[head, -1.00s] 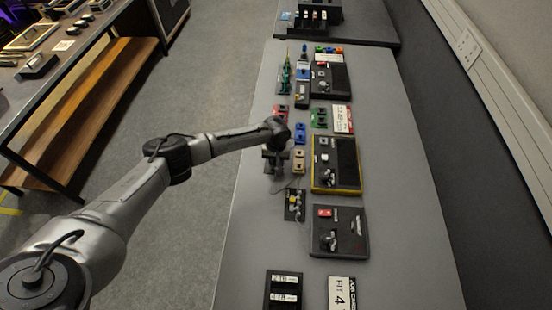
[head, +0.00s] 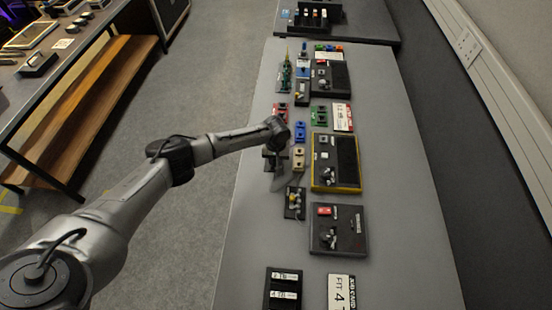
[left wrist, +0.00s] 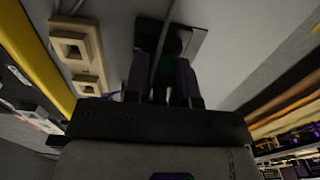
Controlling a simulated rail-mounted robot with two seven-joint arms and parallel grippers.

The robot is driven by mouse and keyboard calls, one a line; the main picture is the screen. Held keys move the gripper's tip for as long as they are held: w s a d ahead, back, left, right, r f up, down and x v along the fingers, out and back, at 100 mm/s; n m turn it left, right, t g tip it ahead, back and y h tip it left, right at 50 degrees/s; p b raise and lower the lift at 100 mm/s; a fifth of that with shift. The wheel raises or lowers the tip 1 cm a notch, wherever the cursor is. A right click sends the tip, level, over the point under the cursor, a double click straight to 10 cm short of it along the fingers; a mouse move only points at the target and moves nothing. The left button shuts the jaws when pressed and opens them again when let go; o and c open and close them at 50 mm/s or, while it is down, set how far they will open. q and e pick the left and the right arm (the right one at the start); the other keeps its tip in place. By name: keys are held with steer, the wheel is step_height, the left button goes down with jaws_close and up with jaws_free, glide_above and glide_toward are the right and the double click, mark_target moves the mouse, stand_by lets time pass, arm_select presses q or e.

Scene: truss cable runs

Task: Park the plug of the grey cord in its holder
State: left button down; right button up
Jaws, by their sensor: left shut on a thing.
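My left gripper (left wrist: 161,82) is shut on a dark thing between its fingers, mostly hidden and too dim to tell clearly. The grey cord (left wrist: 166,28) runs up from between the fingers in the left wrist view; in the head view it (head: 281,185) shows faintly below the gripper (head: 271,163). A dark flat plate (left wrist: 197,42) lies just beyond the fingertips; I cannot tell whether the held thing touches it. My right gripper is not in view.
A tan block with two square openings (head: 298,158) sits right of the gripper. A yellow-edged panel (head: 336,187) is further right. The table's left strip is clear.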

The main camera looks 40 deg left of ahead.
arm_select(q)
steer(key=shift+p, duration=0.4)
stand_by(0.3)
steer(key=c, duration=0.9)
jaws_free()
steer(key=shift+o, duration=0.2)
steer(key=shift+r, duration=0.1)
steer(key=shift+r+p, duration=1.2)
steer(key=shift+p, duration=0.2)
steer(key=shift+r+p, duration=1.2)
steer(key=shift+p, duration=0.15)
